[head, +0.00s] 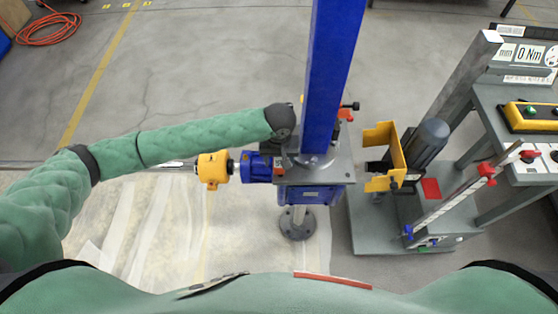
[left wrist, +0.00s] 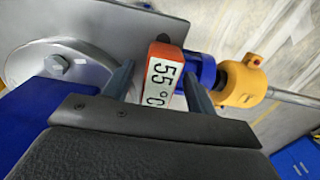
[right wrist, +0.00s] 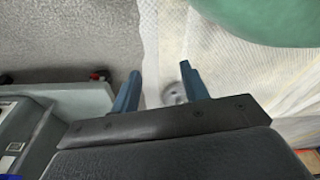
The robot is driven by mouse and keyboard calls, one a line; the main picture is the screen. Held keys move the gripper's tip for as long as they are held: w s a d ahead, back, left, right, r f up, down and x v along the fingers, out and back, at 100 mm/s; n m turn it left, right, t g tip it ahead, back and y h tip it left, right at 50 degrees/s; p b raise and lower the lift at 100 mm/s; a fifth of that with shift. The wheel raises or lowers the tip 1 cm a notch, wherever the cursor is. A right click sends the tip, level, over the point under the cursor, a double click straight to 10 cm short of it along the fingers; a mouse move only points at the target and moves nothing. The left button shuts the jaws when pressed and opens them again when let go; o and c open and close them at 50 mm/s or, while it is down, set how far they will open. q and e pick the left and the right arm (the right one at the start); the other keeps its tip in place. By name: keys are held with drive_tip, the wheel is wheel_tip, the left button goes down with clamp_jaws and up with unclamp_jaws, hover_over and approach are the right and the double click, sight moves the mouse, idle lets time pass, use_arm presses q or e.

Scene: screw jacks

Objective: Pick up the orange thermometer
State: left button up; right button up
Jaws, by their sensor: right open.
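The orange thermometer (left wrist: 162,75) shows in the left wrist view, its white face reading 55 °C, beside the grey plate and the blue motor part. My left gripper (left wrist: 160,85) is open, with one finger on each side of the thermometer. A gap shows at the left finger; I cannot tell whether the right finger touches it. In the head view my left gripper (head: 283,154) is at the screw jack, mostly hidden under its wrist, and only a small orange bit of the thermometer (head: 279,171) shows. My right gripper (right wrist: 162,90) is open and empty over the floor.
The tall blue column (head: 333,70) rises right beside my left wrist. A yellow coupling (head: 212,170) and blue motor part (head: 256,168) lie left of it. A yellow guard (head: 381,137), grey motor (head: 428,140) and control bench (head: 515,110) stand to the right.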

use_arm(q)
drive_tip(key=c, duration=1)
drive_tip(key=shift+c, duration=0.6)
drive_tip(key=shift+r, duration=0.2)
